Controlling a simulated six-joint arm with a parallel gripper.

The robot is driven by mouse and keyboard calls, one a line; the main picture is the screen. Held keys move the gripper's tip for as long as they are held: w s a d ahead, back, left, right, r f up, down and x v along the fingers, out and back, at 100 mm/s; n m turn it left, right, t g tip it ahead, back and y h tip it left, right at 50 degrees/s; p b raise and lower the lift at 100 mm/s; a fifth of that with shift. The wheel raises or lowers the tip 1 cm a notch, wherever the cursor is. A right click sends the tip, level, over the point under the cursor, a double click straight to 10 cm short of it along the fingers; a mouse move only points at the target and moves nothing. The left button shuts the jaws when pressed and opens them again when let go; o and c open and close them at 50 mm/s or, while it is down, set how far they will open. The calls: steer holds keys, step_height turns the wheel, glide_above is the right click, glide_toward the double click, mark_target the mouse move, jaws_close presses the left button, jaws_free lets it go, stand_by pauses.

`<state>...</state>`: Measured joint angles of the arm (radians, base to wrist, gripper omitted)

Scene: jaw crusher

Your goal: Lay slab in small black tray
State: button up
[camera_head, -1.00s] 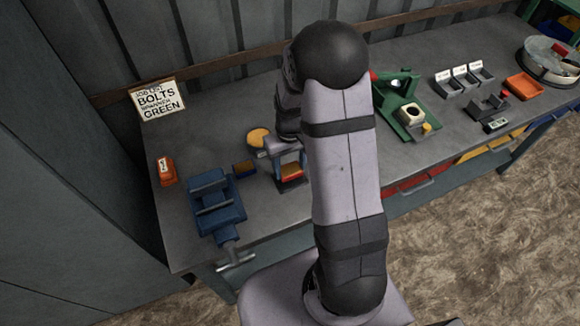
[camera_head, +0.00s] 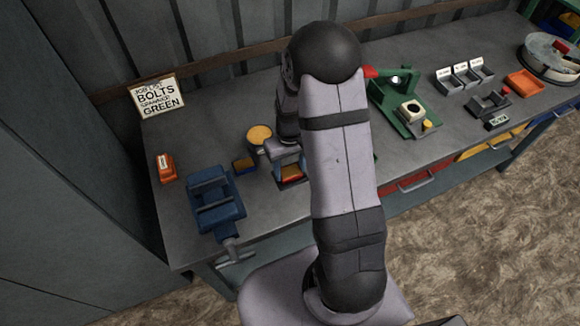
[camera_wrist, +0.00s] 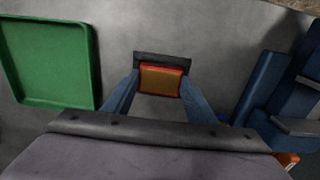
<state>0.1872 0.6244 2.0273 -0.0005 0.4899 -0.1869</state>
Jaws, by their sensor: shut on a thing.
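My gripper (camera_wrist: 161,84) is shut on an orange-red slab (camera_wrist: 160,79), with one blue finger on each side of it. A small black tray (camera_wrist: 150,56) shows just behind and around the slab in the wrist view. The slab overlaps the tray in that picture; I cannot tell whether it touches the tray floor or hangs just above. In the head view the slab (camera_head: 291,171) shows low between the fingers, partly hidden by my arm. The tray is mostly hidden there.
A green tray (camera_wrist: 8,65) lies to the left in the wrist view. A blue vise (camera_head: 215,206) stands left of my gripper in the head view. A green machine (camera_head: 395,95) stands to the right.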

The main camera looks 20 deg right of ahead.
mark_target(289, 175)
steer(key=o, duration=1.5)
steer(key=shift+o, duration=0.2)
steer(key=shift+r, duration=0.15)
steer(key=shift+r+p, duration=0.45)
steer(key=shift+r, duration=0.15)
step_height(289, 175, up, 12)
steer(key=b, duration=0.3)
steer(key=s+a+f, duration=0.1)
steer(key=s+a, duration=0.2)
steer(key=s, duration=0.4)
steer(key=s+a+f, duration=0.2)
steer(key=s+a, duration=0.2)
steer(key=s, duration=0.4)
steer(key=shift+f, duration=0.2)
